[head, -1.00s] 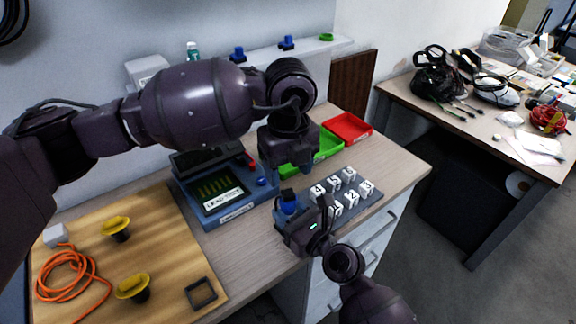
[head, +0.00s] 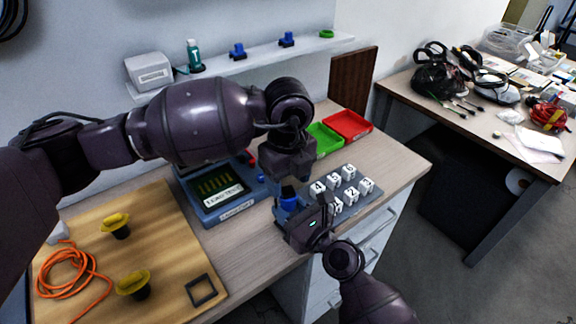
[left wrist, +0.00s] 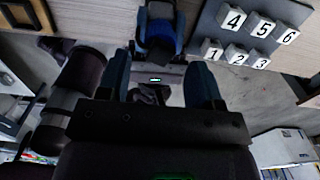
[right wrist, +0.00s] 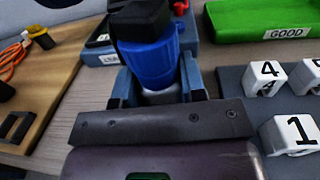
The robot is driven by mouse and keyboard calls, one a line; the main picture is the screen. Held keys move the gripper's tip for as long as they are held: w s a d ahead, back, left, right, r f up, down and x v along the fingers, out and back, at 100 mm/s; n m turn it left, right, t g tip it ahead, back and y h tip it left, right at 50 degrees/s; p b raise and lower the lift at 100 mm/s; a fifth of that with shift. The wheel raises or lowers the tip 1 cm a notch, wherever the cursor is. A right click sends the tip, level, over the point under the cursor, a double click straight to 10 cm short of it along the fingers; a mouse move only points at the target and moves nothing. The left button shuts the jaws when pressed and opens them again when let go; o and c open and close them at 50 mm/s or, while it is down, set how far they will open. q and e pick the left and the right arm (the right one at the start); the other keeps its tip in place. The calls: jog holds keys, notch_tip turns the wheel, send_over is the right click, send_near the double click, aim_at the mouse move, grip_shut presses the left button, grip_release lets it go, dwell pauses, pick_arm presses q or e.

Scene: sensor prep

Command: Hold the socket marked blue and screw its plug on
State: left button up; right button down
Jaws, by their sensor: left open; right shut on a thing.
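The blue socket (right wrist: 152,62) stands upright in the right wrist view, with a black part on top (right wrist: 143,20) and a pale lower body. I cannot tell whether the black part is the plug. My right gripper (right wrist: 155,90) is shut on the socket's lower body. In the head view the socket (head: 289,194) shows at the tip of my right gripper (head: 288,212), by the numbered board. My left gripper (head: 290,182) is directly above it, pointing down. In the left wrist view my left gripper (left wrist: 160,78) is open and empty, with the socket (left wrist: 160,32) ahead of its fingers.
The numbered board (head: 378,190) with several white cubes is right of the socket. The lead tester (head: 228,212) is to its left. Green (head: 325,140) and red (head: 350,125) trays lie behind. Two blue-black pieces (head: 237,51) (head: 287,40) stand on the shelf (head: 265,58).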

aim_at(288, 190)
pick_arm(q)
jog(key=shift+f, duration=2.1)
jog(key=shift+c, duration=0.2)
